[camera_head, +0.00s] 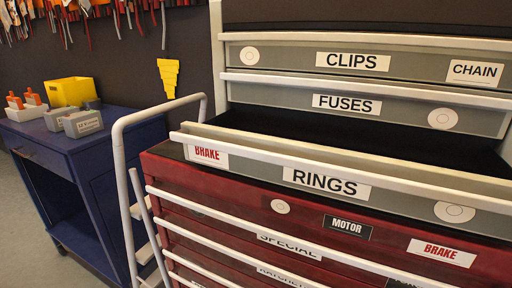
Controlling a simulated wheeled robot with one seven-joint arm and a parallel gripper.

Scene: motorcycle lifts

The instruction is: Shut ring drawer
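The drawer labelled RINGS (326,184) stands pulled out from the tall tool cabinet. Its grey front with a white edge rail (330,172) juts out beyond the drawers above it. Its dark inside (360,138) shows behind the front, and I see no items in the visible part. The right end of the drawer is cut off by the picture edge. My gripper is not in view.
Above it, the FUSES (347,103) and CLIPS (352,61) drawers look shut. Red drawers (295,215) lie below. A white tubular frame (119,150) stands at the cabinet's left. A blue bench (75,145) with a yellow bin (70,91) is further left.

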